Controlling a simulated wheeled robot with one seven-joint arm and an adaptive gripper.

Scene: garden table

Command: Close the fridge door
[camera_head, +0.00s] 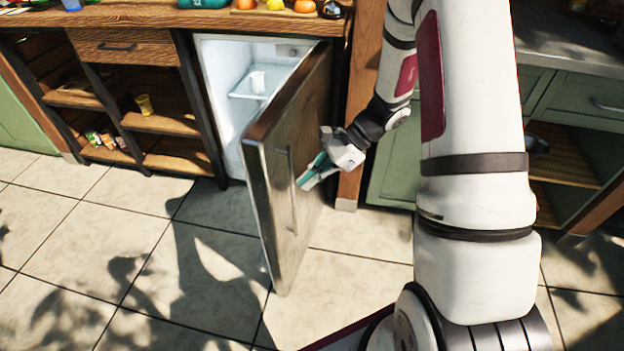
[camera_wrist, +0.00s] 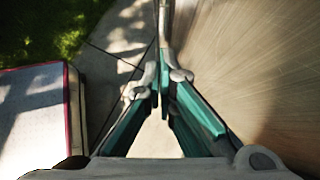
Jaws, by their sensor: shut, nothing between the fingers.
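The fridge (camera_head: 222,110) stands under the wooden counter, and its door (camera_head: 272,150) is open, swung out toward me from the right side of the opening. A vertical bar handle (camera_head: 291,190) runs down the door's outer face. My gripper (camera_head: 303,184) is shut and empty, at the outer face on the door's right, close to the handle. In the wrist view my gripper's fingertips (camera_wrist: 160,88) meet, with the wood-grained door (camera_wrist: 245,60) just to their right. I cannot tell whether they touch the door or handle.
Tiled floor (camera_head: 190,250) in front is clear. A wooden post (camera_head: 358,110) and green cabinets (camera_head: 392,180) stand to the right.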

